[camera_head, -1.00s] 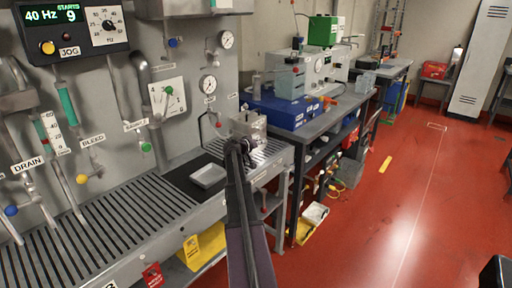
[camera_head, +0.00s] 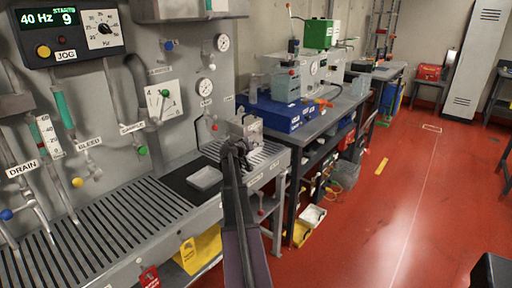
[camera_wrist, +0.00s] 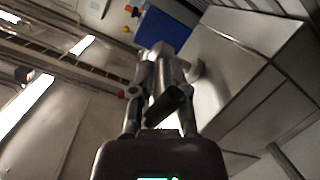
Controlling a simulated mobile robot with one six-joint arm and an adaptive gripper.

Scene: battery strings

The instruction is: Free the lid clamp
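A small grey metal box (camera_head: 246,128) stands at the right end of the slatted bench in the head view. My gripper (camera_head: 234,152) is right in front of it, overlapping its lower left side in the picture. A lid clamp cannot be clearly told apart at this size. In the wrist view my gripper (camera_wrist: 160,62) has its two finger linkages on either side. A rounded grey metal part (camera_wrist: 192,70) lies close by its tips, beside a large pale metal face. I cannot tell whether the fingers touch or hold anything.
A shallow grey tray (camera_head: 205,179) sits on a dark mat left of my gripper. Valves, hoses and gauges (camera_head: 205,88) line the wall panel behind. A blue case (camera_head: 290,112) is on the workbench to the right.

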